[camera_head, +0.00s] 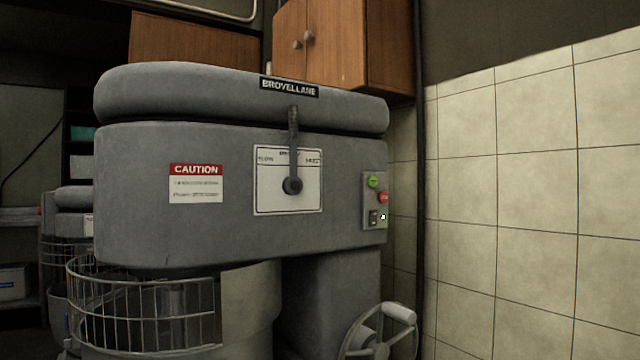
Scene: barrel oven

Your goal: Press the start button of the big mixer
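The big mixer (235,225) fills the middle of the view, a grey machine with a rounded top and a "BROVELLANE" plate. On its right end is a small control panel (367,186). The panel holds a green button (373,181) at the top, a red button (383,197) below it, and a dark switch (373,217) at the bottom. A lever (293,145) points up over a white dial plate left of the panel. My gripper is not in view.
A wire guard (145,312) rings the bowl at lower left. A handwheel (380,335) stands out at lower right. A tiled wall (530,200) lies close to the right of the panel. Wooden cabinets (335,45) hang above. A smaller similar machine (68,225) is at left.

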